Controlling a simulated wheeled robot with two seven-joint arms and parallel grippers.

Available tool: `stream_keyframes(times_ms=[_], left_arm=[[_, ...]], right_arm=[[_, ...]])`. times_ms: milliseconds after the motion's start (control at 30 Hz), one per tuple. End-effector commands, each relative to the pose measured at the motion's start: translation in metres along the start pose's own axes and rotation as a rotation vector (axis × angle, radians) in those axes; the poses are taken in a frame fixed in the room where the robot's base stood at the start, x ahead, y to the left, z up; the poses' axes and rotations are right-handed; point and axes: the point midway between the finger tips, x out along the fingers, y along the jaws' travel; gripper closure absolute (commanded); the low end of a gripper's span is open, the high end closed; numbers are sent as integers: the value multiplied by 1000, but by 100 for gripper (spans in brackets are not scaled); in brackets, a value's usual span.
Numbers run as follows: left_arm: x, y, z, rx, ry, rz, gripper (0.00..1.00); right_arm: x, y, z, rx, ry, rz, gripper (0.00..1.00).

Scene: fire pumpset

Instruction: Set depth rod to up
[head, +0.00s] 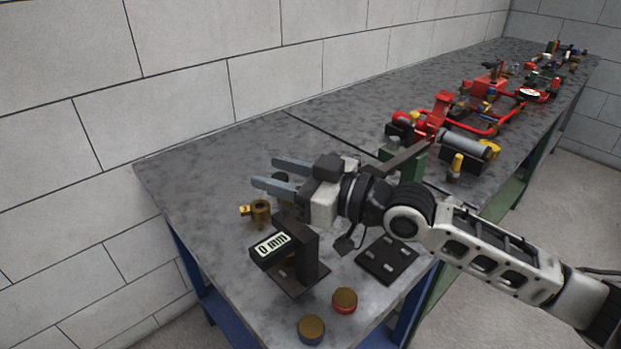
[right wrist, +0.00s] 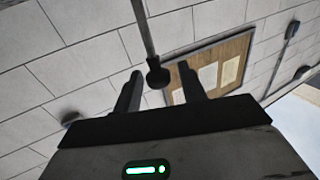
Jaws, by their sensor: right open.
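A black depth gauge with a white display reading "0 mm" (head: 272,245) stands near the front left of the grey bench (head: 200,165). I cannot make out its depth rod clearly in the head view. My right gripper (head: 278,174) is open and empty, above the bench just behind the gauge, its fingers pointing left. In the right wrist view my right gripper (right wrist: 158,76) has its fingers spread, and a thin grey rod with a dark knob (right wrist: 157,76) shows between them. I cannot tell whether that rod belongs to the gauge, or how far off it is. My left gripper is out of view.
Two round caps, one red-edged (head: 344,299) and one blue-edged (head: 311,329), lie in front. A black plate (head: 386,261) lies to the right. Red pump parts (head: 480,118) fill the far bench. A notice board (right wrist: 215,65) hangs on the wall.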

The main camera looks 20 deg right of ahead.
Motion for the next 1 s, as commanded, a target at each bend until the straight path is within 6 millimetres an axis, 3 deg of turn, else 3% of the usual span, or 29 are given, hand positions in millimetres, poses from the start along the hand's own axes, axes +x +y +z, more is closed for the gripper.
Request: stream_keyframes(times_ms=[167,467,700,1000], left_arm=[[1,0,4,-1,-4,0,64],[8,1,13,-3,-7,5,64],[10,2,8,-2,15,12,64],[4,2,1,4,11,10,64]], right_arm=[[-7,1,2,-1,-4,2,59],[-60,0,5,-5,-9,1,59],[-101,1,4,-3,-10,3,59],[-132,0,0,1,-9,1,59]])
